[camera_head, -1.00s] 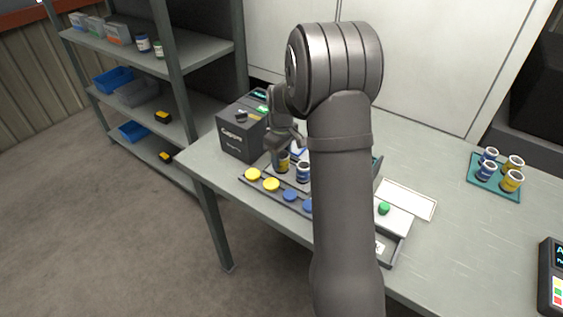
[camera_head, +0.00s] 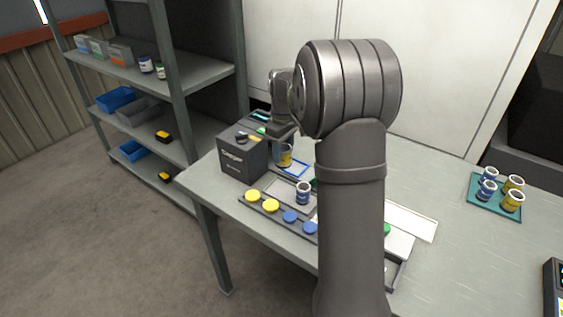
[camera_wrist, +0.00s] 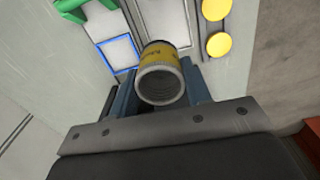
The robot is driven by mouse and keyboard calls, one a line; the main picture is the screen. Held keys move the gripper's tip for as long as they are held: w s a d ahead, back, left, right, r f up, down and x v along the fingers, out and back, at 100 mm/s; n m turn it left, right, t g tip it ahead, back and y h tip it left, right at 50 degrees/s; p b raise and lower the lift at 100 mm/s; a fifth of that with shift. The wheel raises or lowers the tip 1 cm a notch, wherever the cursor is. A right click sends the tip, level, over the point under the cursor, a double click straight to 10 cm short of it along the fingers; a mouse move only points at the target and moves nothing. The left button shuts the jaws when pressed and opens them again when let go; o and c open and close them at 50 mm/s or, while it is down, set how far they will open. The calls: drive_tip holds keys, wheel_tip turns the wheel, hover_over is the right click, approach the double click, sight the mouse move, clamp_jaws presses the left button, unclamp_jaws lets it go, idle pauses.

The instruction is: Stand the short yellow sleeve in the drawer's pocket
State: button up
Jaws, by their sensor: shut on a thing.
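My gripper (camera_wrist: 160,88) is shut on a yellow sleeve (camera_wrist: 166,57), with one jaw on each side of it. In the head view the sleeve (camera_head: 285,157) hangs below my gripper (camera_head: 281,143), beside the dark grey box, with a dark and a yellow band showing. Its open end faces the wrist camera. A drawer-like dark-edged tray (camera_head: 397,272) shows at the right of my arm, partly hidden by it. I cannot make out its pocket. A blue-outlined square (camera_head: 293,168) lies just right of the held sleeve; it also shows in the wrist view (camera_wrist: 103,43).
A strip with yellow and blue discs (camera_head: 271,206) lies along the table's front edge. The dark grey box (camera_head: 240,155) is close on the left. A teal tray (camera_head: 482,206) of several sleeves is at right.

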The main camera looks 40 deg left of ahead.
drive_tip(key=w+a+f, duration=0.1)
drive_tip(key=w+f, duration=0.1)
drive_tip(key=w, duration=0.7)
drive_tip(key=shift+s+a+f, duration=0.1)
drive_tip(key=shift+f, duration=2.9)
drive_tip(key=shift+f, duration=0.2)
drive_tip(key=o, duration=1.6)
drive_tip(key=shift+c, duration=0.2)
wheel_tip(320, 180, up, 9)
